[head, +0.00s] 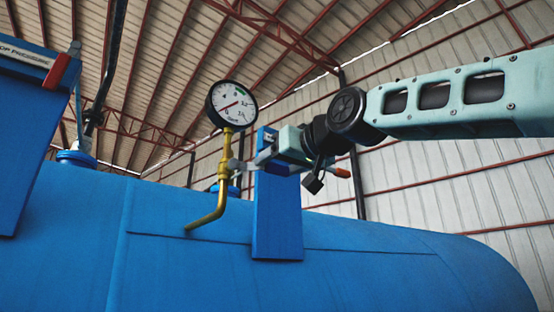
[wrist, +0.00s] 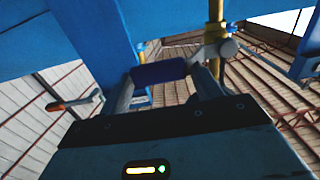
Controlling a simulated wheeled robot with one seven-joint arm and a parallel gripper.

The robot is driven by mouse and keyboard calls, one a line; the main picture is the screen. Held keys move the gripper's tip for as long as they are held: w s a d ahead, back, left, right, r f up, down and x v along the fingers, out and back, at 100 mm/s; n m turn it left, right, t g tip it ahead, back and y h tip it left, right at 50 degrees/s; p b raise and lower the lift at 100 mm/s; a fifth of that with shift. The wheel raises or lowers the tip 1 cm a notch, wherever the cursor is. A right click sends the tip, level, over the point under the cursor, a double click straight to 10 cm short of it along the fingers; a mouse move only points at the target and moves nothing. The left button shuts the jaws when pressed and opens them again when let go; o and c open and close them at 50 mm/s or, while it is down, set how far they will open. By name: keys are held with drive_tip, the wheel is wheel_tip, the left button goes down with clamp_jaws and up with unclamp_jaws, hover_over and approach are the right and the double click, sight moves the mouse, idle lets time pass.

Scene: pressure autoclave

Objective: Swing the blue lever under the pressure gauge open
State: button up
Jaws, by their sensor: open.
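The round pressure gauge (head: 231,104) stands on a bent brass pipe (head: 222,195) above the blue vessel. A silver valve body sits on this pipe, which also shows in the wrist view (wrist: 215,68). The blue lever's dark blue grip (wrist: 158,72) extends left from the valve in the wrist view. It lies across the space between my gripper's two fingers; I cannot tell whether they touch it. In the head view my gripper (head: 262,152) is open just right of the pipe, partly hiding the lever, and it shows no firm hold.
A blue upright plate (head: 277,215) stands on the vessel (head: 400,260) behind my gripper. An orange-tipped lever (head: 342,172) sits to its right, also visible in the wrist view (wrist: 55,106). A blue panel with a red handle (head: 62,68) is at the far left.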

drive_tip(key=shift+w+a, duration=0.25)
drive_tip(key=shift+w, duration=0.1)
drive_tip(key=c, duration=1.1)
drive_tip(key=shift+r, duration=0.1)
